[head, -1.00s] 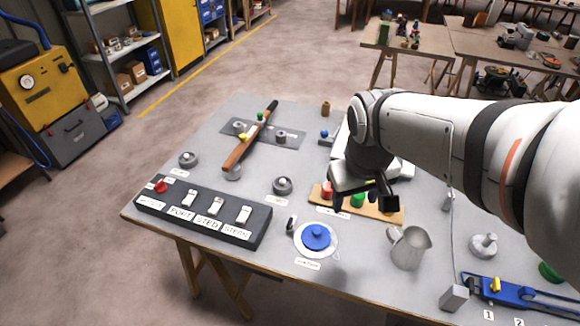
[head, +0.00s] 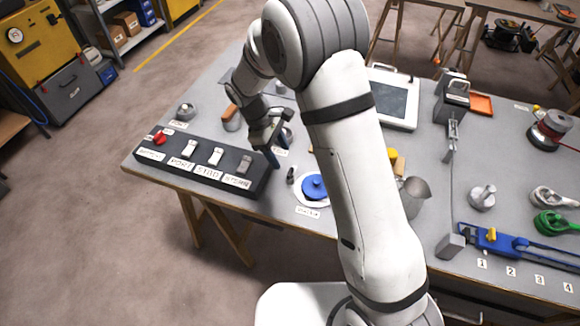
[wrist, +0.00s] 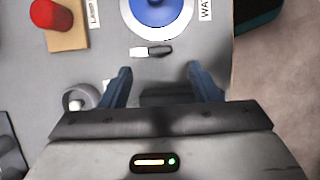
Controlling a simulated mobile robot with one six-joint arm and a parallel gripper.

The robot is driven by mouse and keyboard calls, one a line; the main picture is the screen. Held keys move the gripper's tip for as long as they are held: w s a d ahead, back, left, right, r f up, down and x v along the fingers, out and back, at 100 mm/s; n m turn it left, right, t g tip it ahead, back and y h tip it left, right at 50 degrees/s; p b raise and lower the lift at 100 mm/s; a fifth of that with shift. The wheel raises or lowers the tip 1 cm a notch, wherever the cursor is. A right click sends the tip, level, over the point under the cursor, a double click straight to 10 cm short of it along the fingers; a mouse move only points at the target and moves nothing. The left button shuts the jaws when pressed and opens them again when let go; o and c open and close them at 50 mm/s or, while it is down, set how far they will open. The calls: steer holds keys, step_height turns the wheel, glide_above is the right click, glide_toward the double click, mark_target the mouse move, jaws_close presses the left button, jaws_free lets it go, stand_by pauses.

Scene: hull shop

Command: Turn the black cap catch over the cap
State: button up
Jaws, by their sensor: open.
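The blue cap (head: 314,187) sits on a round white plate (head: 301,200) near the table's front edge. It also shows at the top of the wrist view (wrist: 158,12). The black cap catch (head: 290,175) is at the plate's left side; in the wrist view the catch (wrist: 151,51) lies just outside the white rim, not over the cap. My gripper (head: 277,146) is open and empty, left of the catch in the head view. In the wrist view its fingertips (wrist: 160,76) point towards the catch, apart from it.
A dark switch box (head: 206,167) with labelled switches stands close left of my gripper. A metal jug (head: 413,197) is right of the plate, partly behind my arm. A red piece (wrist: 52,14) and a grey round fitting (wrist: 80,97) lie left in the wrist view.

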mark_target(290, 172)
steer(key=p+x, duration=0.1)
steer(key=x, duration=0.6)
steer(key=shift+c, duration=0.4)
